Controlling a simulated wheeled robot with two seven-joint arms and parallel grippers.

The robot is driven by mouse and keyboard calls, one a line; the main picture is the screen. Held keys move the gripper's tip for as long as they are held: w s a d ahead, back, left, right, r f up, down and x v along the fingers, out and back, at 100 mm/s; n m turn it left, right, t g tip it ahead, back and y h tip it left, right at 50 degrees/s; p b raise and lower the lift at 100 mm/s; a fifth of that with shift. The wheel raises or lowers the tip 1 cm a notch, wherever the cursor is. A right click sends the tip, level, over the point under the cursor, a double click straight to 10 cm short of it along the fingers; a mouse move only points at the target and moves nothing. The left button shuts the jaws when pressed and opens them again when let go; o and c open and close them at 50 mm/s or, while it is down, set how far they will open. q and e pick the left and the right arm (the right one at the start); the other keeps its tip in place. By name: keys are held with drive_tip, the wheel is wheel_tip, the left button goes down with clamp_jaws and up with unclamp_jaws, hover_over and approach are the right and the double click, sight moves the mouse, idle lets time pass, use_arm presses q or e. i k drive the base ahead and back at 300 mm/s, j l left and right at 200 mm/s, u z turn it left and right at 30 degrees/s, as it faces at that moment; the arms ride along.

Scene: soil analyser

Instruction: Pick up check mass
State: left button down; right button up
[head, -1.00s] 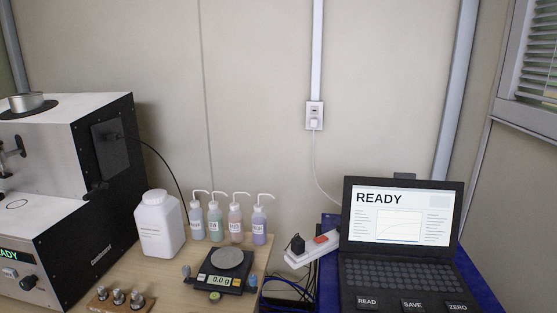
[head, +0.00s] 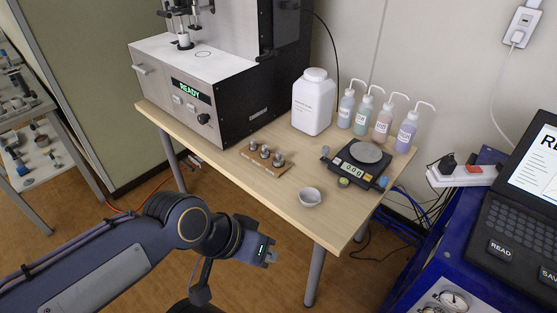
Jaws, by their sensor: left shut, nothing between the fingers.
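Three small metal pieces (head: 265,153) stand in a row on a wooden block (head: 258,166) near the table's front edge. They look like masses, but the label on the block is too small to read, so I cannot tell which is the check mass. My left gripper (head: 272,259) is in front of the table and below its top, shut and empty, apart from everything. My right gripper is not in view.
Behind are a white jug (head: 313,104) and several wash bottles (head: 381,124). The analyser (head: 163,104) showing READY stands left, the laptop (head: 497,225) right.

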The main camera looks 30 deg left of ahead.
sight(277, 160)
drive_tip(key=j+u, duration=0.1)
drive_tip(key=u, duration=0.8)
drive_tip(key=i+j+u, duration=0.1)
drive_tip(key=u, duration=0.35)
drive_tip(key=i+j, duration=0.2)
drive_tip(key=i, duration=0.2)
drive_tip(key=i+j, duration=0.45)
drive_tip(key=i, duration=0.3)
